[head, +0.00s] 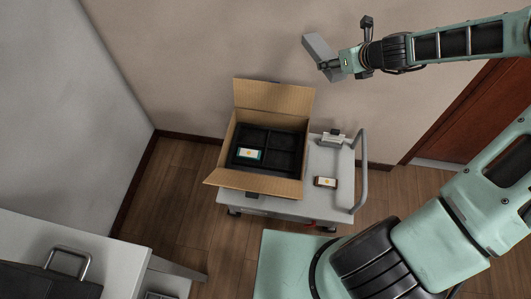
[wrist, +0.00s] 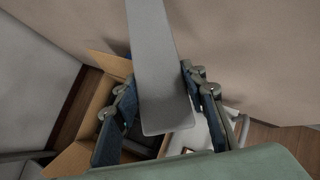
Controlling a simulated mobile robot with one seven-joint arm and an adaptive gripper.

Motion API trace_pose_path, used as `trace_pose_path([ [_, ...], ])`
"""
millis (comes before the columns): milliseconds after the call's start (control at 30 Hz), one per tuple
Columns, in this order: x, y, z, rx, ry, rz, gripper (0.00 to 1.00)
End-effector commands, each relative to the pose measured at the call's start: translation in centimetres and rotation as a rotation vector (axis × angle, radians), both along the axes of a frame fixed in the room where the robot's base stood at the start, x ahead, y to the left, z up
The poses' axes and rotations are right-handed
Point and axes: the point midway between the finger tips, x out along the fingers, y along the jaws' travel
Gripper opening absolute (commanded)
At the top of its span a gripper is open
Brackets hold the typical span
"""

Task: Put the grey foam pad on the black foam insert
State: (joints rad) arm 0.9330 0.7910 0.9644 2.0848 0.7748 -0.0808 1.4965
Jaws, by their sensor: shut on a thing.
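The grey foam pad (head: 318,51) is a flat grey slab held by my gripper (head: 336,66), high up near the back wall, above and to the right of the box. In the wrist view the pad (wrist: 158,70) stands between the two fingers of my gripper (wrist: 165,112), which are shut on it. The black foam insert (head: 268,150) lies inside the open cardboard box and has several compartments. A small white and teal item with a yellow mark (head: 249,154) lies in its front left compartment. The gripper and pad are apart from the insert.
The cardboard box (head: 223,178) has its flaps open and stands on a grey cart (head: 325,155) with a curved handle (head: 362,170). A small labelled item (head: 325,182) and a grey device (head: 333,138) lie on the cart right of the box. A white cabinet (head: 70,245) stands front left.

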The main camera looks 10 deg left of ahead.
Motion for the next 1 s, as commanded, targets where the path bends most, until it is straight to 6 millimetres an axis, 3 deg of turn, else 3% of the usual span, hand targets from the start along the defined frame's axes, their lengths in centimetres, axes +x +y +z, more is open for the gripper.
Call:
trace_pose_path([
  [33, 0.3, 0.2, -3.3, 0.001, 0.001, 0.059, 0.21],
  [267, 0.3, 0.9, -11.8, -0.008, -0.003, 0.379, 0.21],
  [600, -1.9, 0.7, -23.3, -0.007, -0.002, 0.818, 0.21],
  [733, -2.8, 0.4, -25.9, -0.006, -0.003, 0.931, 0.21],
  [900, -3.5, 0.3, -27.3, -0.007, -0.003, 1.006, 0.21],
  [1000, -3.5, 1.2, -27.9, -0.004, -0.004, 1.02, 0.21],
])
